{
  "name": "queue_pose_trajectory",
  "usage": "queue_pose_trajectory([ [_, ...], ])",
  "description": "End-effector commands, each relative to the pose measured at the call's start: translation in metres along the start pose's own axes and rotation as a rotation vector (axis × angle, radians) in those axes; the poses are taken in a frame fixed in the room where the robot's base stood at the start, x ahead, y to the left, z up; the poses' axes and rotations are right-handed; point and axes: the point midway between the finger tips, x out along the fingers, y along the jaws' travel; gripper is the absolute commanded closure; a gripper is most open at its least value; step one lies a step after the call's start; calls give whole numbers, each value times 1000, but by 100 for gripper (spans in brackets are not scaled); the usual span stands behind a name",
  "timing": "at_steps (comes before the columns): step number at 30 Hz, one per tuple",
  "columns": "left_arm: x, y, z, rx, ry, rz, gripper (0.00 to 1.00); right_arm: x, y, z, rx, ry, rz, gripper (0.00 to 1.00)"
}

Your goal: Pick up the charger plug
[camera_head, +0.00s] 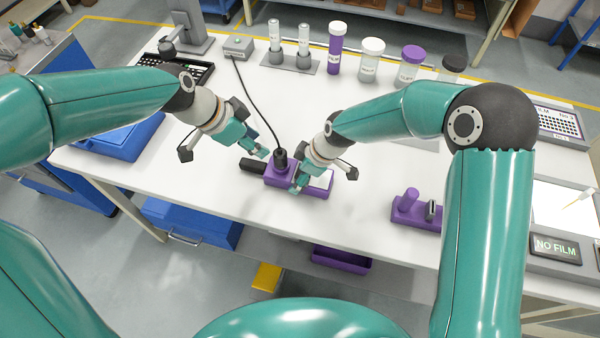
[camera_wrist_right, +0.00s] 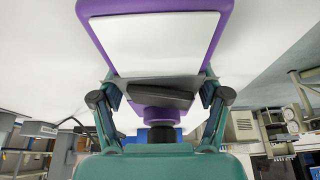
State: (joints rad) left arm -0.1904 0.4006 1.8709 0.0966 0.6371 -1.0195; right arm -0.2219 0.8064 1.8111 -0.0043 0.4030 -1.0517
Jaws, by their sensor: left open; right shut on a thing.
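The black plug-like piece (camera_head: 281,156) with a black cable stands upright on a purple block (camera_head: 284,178) near the table's front edge; I take it to be the charger plug. My left gripper (camera_head: 258,146) is open, just above and left of it. My right gripper (camera_head: 300,184) is at the right side of the purple block. In the right wrist view its fingers (camera_wrist_right: 160,88) are closed on a dark block (camera_wrist_right: 160,98). Just below that block show a purple cylinder (camera_wrist_right: 160,116) and a black part. The right gripper hides part of the purple block.
The cable runs back to a grey box (camera_head: 238,45). Bottles (camera_head: 372,60) stand at the back. Another purple holder (camera_head: 416,210) is at right. Clear table lies between.

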Motion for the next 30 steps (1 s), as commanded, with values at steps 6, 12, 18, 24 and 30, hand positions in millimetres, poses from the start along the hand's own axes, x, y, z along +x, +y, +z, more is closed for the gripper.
queue_pose_trajectory([
  [6, 0, 0, 0, 0, 0, 0, 58, 0, 0, 0, 0, 0, 1, 71],
  [12, 0, 0, 0, -18, 0, 0, 36, 0, 0, 0, 0, 0, 1, 71],
  [18, 0, 4, 3, -187, -13, 16, 36, 0, 0, 0, 0, 0, 1, 71],
  [24, -6, 9, 11, -530, -77, 39, 36, 0, 0, 0, 0, 0, 1, 71],
  [30, -16, 3, 16, -926, -162, 12, 36, 0, 0, 0, 0, 0, 1, 71],
])
